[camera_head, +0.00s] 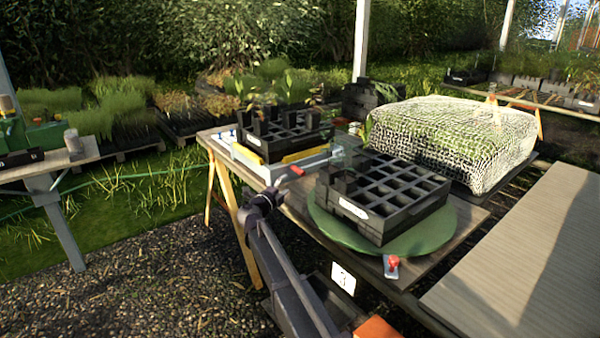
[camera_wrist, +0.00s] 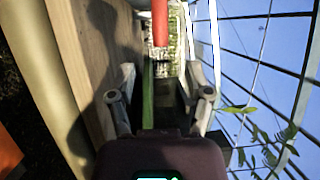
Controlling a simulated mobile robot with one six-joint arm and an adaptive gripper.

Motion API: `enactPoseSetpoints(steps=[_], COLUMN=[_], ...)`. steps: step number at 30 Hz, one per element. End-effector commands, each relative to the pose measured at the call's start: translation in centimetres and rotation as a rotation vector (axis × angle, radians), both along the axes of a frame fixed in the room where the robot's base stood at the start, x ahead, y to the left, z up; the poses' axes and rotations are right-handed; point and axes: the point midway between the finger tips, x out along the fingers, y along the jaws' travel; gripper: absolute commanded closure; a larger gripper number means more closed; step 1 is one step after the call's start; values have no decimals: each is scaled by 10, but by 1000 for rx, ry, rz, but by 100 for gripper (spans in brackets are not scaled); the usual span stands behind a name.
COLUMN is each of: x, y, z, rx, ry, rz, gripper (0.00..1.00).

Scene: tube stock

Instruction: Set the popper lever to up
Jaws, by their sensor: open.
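The popper (camera_head: 268,168) is a pale frame with yellow strips on the wooden table, under a black cell tray (camera_head: 285,135). A red lever handle (camera_head: 297,170) shows at its near side, low beside the frame. In the wrist view the red handle (camera_wrist: 160,22) is at the top centre, ahead of my fingertips and in line with the gap between them. My gripper (camera_head: 279,187) is close to the handle in the head view. It is open and empty (camera_wrist: 161,88), with the fingers apart. The lever's pivot is hard to make out.
A second black tray (camera_head: 347,208) sits on a green round turntable (camera_head: 440,238), right of my gripper. A red knob (camera_head: 393,264) is at the turntable's near edge. A net-covered mound (camera_head: 450,135) stands behind. Gravel ground (camera_head: 130,260) lies free at left.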

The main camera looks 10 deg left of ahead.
Motion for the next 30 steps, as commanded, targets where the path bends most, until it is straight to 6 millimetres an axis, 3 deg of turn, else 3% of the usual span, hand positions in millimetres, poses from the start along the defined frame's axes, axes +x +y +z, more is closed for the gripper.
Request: enactPoseSetpoints(steps=[18, 30], x=[85, 99], y=[-33, -41], z=[5, 6], rx=[0, 0], ry=[0, 0], rz=[0, 0], gripper=[35, 35])
